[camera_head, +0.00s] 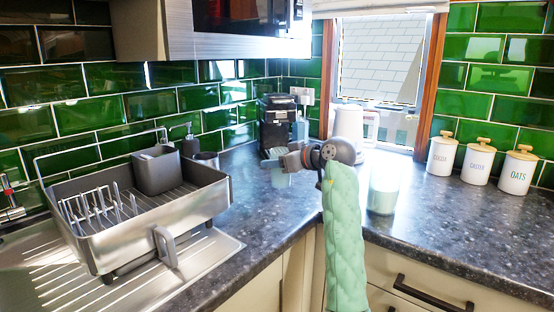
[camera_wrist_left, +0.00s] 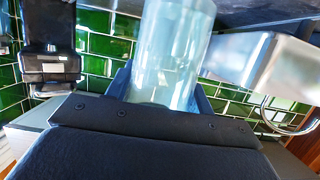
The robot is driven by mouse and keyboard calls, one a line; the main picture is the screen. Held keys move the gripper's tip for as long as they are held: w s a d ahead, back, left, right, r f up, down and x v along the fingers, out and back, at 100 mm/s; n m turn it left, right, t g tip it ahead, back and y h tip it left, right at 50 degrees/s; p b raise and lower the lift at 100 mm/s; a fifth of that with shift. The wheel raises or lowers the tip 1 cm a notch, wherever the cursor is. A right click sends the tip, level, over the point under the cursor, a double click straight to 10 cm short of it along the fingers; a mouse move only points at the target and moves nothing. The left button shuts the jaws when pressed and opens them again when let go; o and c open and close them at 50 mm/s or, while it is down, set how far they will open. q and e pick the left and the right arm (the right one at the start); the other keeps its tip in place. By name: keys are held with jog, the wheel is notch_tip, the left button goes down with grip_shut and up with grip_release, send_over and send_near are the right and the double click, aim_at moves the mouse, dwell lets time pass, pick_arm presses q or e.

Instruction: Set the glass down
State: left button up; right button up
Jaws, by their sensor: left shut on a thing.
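My left gripper (camera_head: 284,160) is at the centre of the head view, over the counter corner in front of the black coffee machine. It points left from the green-sleeved arm. In the left wrist view the gripper is shut on a pale blue, see-through glass (camera_wrist_left: 172,55), which stands up between the fingers. My right gripper is not in view.
A dish rack (camera_head: 205,203) stands on the steel drainer at left. The coffee machine (camera_head: 278,122) and a white kettle (camera_head: 349,124) stand behind. A pale green cylinder (camera_head: 383,188) is right of my arm. White canisters (camera_head: 478,162) stand at far right. Counter between rack and gripper is clear.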

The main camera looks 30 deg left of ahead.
aim_at(277, 179)
pick_arm(q)
notch_tip(277, 179, down, 4)
jog(key=shift+r+b, duration=0.25)
jog(key=shift+b, duration=0.45)
jog(key=shift+f+b, duration=0.4)
jog(key=shift+f, duration=0.6)
jog(key=shift+f, duration=0.25)
jog(key=o, duration=1.2)
